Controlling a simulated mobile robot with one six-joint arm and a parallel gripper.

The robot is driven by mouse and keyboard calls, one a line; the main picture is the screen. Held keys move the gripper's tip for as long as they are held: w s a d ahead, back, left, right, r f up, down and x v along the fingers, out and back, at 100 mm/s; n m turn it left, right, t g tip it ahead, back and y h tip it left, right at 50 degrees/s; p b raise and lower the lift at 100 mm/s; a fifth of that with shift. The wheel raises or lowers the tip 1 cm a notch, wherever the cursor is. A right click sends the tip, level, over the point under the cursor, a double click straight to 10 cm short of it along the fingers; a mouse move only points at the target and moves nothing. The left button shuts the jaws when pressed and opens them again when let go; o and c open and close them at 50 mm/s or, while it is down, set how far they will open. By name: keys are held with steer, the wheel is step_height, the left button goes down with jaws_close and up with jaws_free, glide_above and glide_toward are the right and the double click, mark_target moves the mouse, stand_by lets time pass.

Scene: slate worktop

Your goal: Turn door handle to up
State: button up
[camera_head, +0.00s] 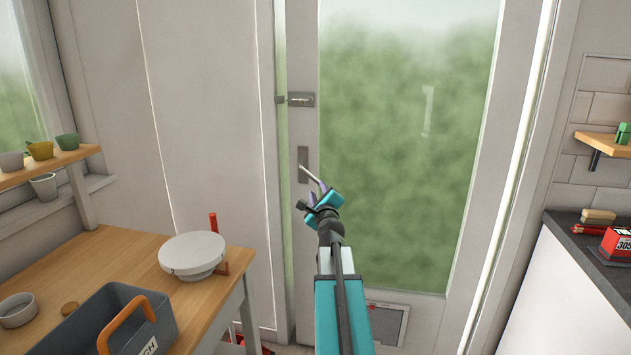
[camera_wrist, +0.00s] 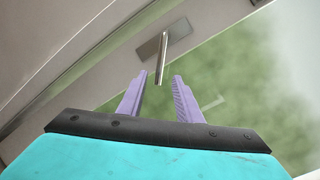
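The door handle is a metal lever (camera_wrist: 163,60) on a grey backplate (camera_head: 303,165), mounted on the left stile of the glazed door (camera_head: 307,235). In the head view the lever (camera_head: 311,173) slants down to the right from the plate. My gripper (camera_head: 317,191) is just below and right of the lever's free end. In the wrist view the two purple fingers of my gripper (camera_wrist: 160,77) are apart, and the lever's end appears in the gap between their tips. I cannot tell whether either finger touches it.
A latch bolt (camera_head: 300,99) sits on the door above the handle. A dark worktop (camera_head: 590,245) stands on the right. A pet flap (camera_head: 388,322) is low in the door.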

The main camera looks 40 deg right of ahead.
mark_target(315, 180)
steer(key=shift+x, duration=5.35)
steer(key=shift+s, duration=0.1)
steer(key=shift+c, duration=0.5)
jaws_close()
